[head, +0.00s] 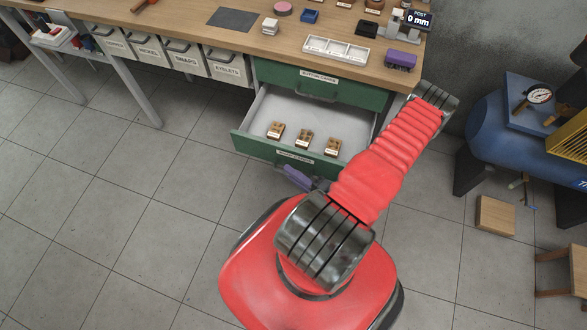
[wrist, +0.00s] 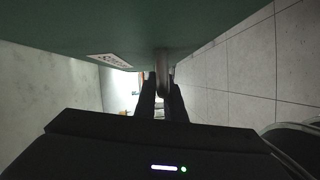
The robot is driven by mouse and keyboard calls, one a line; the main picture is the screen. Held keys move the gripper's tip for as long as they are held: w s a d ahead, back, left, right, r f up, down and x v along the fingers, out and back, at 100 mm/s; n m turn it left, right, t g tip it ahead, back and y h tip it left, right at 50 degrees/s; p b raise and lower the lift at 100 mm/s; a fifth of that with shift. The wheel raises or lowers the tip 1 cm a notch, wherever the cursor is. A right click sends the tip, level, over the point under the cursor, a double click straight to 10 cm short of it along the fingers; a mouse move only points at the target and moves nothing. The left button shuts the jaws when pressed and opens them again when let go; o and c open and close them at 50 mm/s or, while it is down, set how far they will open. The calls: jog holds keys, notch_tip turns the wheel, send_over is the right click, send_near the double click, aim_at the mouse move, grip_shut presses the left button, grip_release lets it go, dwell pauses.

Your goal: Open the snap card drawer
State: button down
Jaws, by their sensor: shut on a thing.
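The lower green drawer (head: 262,147) is pulled well out from under the bench, and its grey inside shows. Three small brown cards (head: 304,138) stand in it near the front. The white label on its front is too small to read surely in the head view; it also shows, turned, in the wrist view (wrist: 106,58). In the wrist view my gripper (wrist: 162,86) is shut on the drawer's handle (wrist: 162,60), with one dark finger at each side.
The upper green drawer (head: 277,74) is closed. The bench top (head: 190,25) holds a white divided tray (head: 336,49) and small items. Labelled bins (head: 187,59) hang at the left. A blue compressor (head: 490,115) and wooden block (head: 496,215) stand at right. The floor at left is clear.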

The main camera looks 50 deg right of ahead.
jog(key=shift+f, duration=0.15)
jog(key=c, duration=1.8)
grip_release()
jog(key=shift+c, duration=0.2)
jog(key=shift+s+d, duration=0.1)
jog(key=shift+s, duration=0.1)
jog(key=s+r, duration=0.1)
jog(key=s, duration=1.2)
jog(key=shift+s+d, duration=0.2)
jog(key=shift+r, duration=0.1)
